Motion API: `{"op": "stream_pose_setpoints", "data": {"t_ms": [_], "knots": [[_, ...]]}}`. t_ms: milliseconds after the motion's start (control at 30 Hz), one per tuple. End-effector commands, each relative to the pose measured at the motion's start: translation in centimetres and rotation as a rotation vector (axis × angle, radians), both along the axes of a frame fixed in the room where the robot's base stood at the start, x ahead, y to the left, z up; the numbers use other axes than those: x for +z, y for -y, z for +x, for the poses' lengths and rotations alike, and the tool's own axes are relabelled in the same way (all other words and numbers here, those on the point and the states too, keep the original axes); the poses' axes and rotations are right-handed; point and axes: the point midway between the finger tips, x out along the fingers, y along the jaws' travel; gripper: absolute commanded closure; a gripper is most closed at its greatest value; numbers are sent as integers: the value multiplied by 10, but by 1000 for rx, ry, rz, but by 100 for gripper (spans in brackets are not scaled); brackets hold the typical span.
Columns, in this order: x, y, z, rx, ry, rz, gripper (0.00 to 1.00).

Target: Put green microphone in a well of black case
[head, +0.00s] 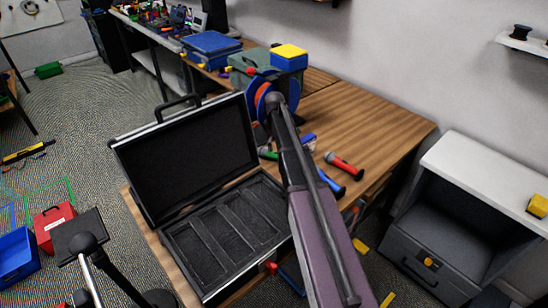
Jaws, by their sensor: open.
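The green microphone (264,149) lies on the wooden table just behind the case, partly hidden by my arm. The black case (208,291) stands open at the table's near left, its lid (185,160) raised and tilted back. Its base has several long, narrow wells, and those I can see look empty. My arm crosses the middle of the view and reaches over the table near the microphones. My gripper is not visible, and the arm's far end hides what is beneath it.
A red microphone (343,163) and a blue microphone (331,183) lie right of my arm. A blue and orange spool (258,98) is behind the arm. Boxes, one blue and yellow (289,57), stand at the back. The table's right part is clear. A grey cabinet (440,245) stands right.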

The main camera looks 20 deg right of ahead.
Motion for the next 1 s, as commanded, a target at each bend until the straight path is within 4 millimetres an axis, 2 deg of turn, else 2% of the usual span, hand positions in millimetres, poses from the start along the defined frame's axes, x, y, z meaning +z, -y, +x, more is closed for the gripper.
{"op": "stream_pose_setpoints", "data": {"t_ms": [267, 800, 1000], "knots": [[-4, 0, 0, 0, 0, 0, 13], [-43, -2, -1, 0, 0, 0, 13], [-52, -2, -1, 0, 0, 0, 13]]}}
